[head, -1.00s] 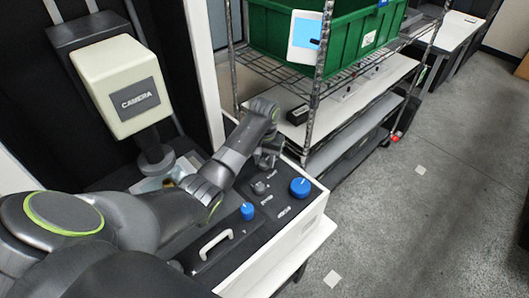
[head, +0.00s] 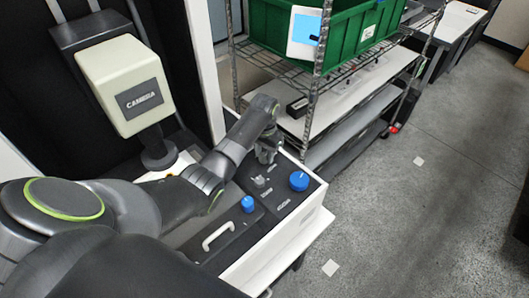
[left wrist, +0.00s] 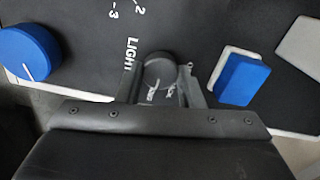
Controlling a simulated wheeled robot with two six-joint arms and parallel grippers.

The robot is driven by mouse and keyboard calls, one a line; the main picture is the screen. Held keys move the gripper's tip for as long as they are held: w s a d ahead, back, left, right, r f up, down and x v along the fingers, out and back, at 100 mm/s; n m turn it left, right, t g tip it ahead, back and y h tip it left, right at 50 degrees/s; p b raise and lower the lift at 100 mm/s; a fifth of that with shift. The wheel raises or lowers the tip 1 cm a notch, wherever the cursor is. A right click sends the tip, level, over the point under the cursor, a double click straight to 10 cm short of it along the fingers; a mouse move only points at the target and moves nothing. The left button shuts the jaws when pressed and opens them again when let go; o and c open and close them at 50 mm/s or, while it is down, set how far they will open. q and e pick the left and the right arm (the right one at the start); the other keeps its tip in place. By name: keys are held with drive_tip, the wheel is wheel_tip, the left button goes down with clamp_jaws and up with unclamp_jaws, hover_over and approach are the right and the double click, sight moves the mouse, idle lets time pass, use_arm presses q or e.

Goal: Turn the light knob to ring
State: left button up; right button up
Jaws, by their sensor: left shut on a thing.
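The light knob (left wrist: 158,70) is a small dark grey round knob beside the LIGHT lettering in the left wrist view. My left gripper (left wrist: 160,88) is shut on it, one finger on each side. Two small white position labels show between the fingers, partly covered and too unclear to read. In the head view my left gripper (head: 267,155) points down at the far part of the black control panel (head: 236,248), where its fingers hide the knob. My right gripper is not in view.
A large blue knob (head: 299,181), a small blue knob (head: 248,204), a grey control (head: 260,182) and a white handle (head: 217,236) sit on the panel. The camera housing (head: 128,85) stands at the left. A wire shelf with a green bin (head: 345,42) stands behind.

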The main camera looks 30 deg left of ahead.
use_arm(q)
drive_tip(key=o, duration=1)
drive_tip(key=shift+r, duration=0.15)
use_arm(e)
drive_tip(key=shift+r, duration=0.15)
